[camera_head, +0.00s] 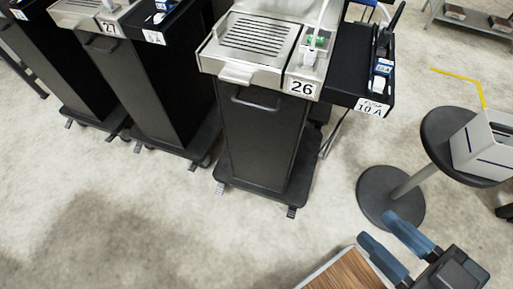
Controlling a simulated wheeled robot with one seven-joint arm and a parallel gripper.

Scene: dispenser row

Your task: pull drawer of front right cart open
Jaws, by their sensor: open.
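The cart marked 26 (262,140) stands upright at the centre top, the rightmost of the row. It has a dark body and a silver top with a slotted drip tray (258,33). A light lip-like handle (236,74) juts from the front left of the top. Below it, the dark front panel has a bar handle (256,103). No gap shows around the panel; I cannot tell which part is the drawer. My gripper (376,227), with two blue fingers, is at the lower right, open and empty. It is well apart from the cart.
A round stool (389,196) holding a white box (487,147) stands right of the cart. A wood-topped surface (346,272) lies beside my gripper. A black side tray (358,66) sticks out from the cart's right. Another cart, marked 27 (109,27), stands left. Floor in front is clear.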

